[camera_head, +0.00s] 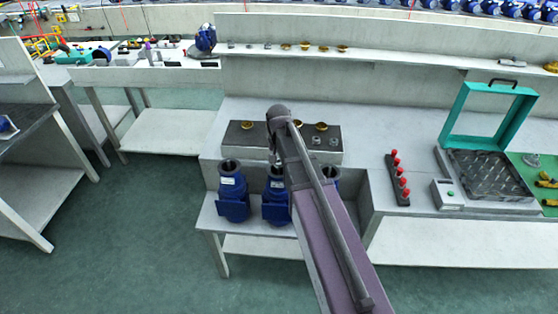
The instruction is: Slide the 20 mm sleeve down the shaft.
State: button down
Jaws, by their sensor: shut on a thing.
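My arm reaches in from the bottom right and bends down at its end. My gripper (275,160) hangs over the open top of the middle blue pump housing (275,205). It is small and partly hidden by my arm. It is shut on a small part, which I take to be the sleeve; its outline is not clear. Whether it touches a shaft cannot be told, and the shaft cannot be made out. Another blue housing (233,198) stands upright to the left, and a third (331,179) is partly behind my arm.
A dark mat (231,142) behind the housings bears brass rings and small metal sleeves (333,142). More small parts line the shelf (380,56). Red-topped pegs (398,178) and a teal-framed fixture (520,112) stand right. The bench between is clear.

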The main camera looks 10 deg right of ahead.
jog(key=shift+f, duration=0.1)
dwell(0.3)
jog(key=shift+c, duration=0.9)
grip_release()
jog(key=shift+r, duration=0.2)
